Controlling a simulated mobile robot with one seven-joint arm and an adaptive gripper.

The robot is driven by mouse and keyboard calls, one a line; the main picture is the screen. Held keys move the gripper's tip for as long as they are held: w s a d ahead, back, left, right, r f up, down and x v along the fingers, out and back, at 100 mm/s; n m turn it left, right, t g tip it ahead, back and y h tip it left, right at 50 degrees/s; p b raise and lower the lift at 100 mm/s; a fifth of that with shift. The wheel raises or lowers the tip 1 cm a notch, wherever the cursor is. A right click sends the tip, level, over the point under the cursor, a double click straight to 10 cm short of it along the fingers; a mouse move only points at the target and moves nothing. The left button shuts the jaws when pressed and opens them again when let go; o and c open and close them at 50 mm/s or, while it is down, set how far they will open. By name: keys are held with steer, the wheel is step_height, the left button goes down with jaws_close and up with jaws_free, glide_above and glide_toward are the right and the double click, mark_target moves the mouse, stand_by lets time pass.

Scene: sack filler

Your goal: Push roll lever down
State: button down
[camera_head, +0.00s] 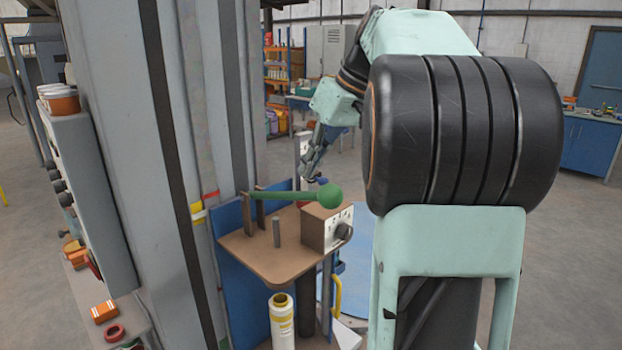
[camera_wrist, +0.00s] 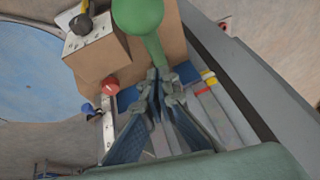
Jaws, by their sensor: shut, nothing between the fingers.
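The roll lever (camera_head: 290,196) is a green bar with a round green knob at its right end. It lies nearly level above a brown shelf (camera_head: 262,262), held at its left by a dark upright bracket. My gripper (camera_head: 309,180) is behind the lever in the head view, close to the knob, with its fingers pointing down. In the wrist view the green knob and bar (camera_wrist: 140,18) show at the top. My gripper (camera_wrist: 158,82) is shut there, with its fingertips at or near the bar. I cannot tell whether they touch it.
A brown control box (camera_head: 327,228) with a black dial stands on the shelf beside the knob. A red button (camera_wrist: 111,86) shows near it in the wrist view. A white roll (camera_head: 281,320) stands below the shelf. A tall grey column rises at the left.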

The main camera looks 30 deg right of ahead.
steer(key=shift+s+f, duration=0.25)
steer(key=shift+f, duration=0.25)
steer(key=shift+s+f, duration=0.25)
steer(key=shift+f, duration=0.2)
steer(key=shift+f+b, duration=0.2)
steer(key=shift+b, duration=0.1)
steer(key=b, duration=0.1)
steer(key=f+b, duration=0.1)
steer(key=shift+s+d+f+b, duration=0.1)
steer(key=shift+s+f+b, duration=0.15)
steer(key=shift+s+b, duration=0.1)
steer(key=f+t+y+b, duration=0.1)
steer(key=f+b, duration=0.3)
steer(key=b, duration=0.4)
steer(key=s+f+t+y+b, duration=0.1)
steer(key=f+t+b, duration=0.2)
steer(key=b, duration=0.6)
steer(key=f+t+b, duration=0.2)
steer(key=f+b, duration=0.5)
steer(key=b, duration=0.2)
steer(key=shift+s+d+f+n+y, duration=0.2)
steer(key=shift+s+d+n+y, duration=0.1)
steer(key=shift+y, duration=0.1)
